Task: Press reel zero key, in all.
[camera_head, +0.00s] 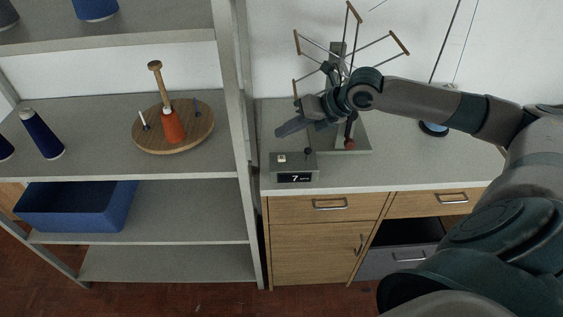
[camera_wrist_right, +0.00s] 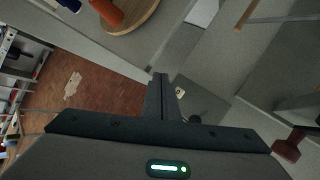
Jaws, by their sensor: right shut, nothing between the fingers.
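The counter box (camera_head: 306,164) stands on the worktop near its front left edge. Its dark front display (camera_head: 294,178) reads 7, with small text beside it. A small white key (camera_head: 282,158) is on the left of its top; a dark knob (camera_head: 308,151) is at its right. My right gripper (camera_head: 280,132) is shut and empty, behind and above the key, apart from it. In the right wrist view the shut fingers (camera_wrist_right: 160,80) point just left of the key (camera_wrist_right: 180,92). The reel (camera_head: 345,50) with spread arms stands behind my right gripper. My left gripper is out of view.
A shelf rack on the left holds a round wooden board (camera_head: 190,137) with an orange cone, dark blue cones (camera_head: 42,135) and a blue bin (camera_head: 75,212). A red-brown knob (camera_head: 349,145) is close to my right wrist. Worktop (camera_head: 400,172) right of the box is clear.

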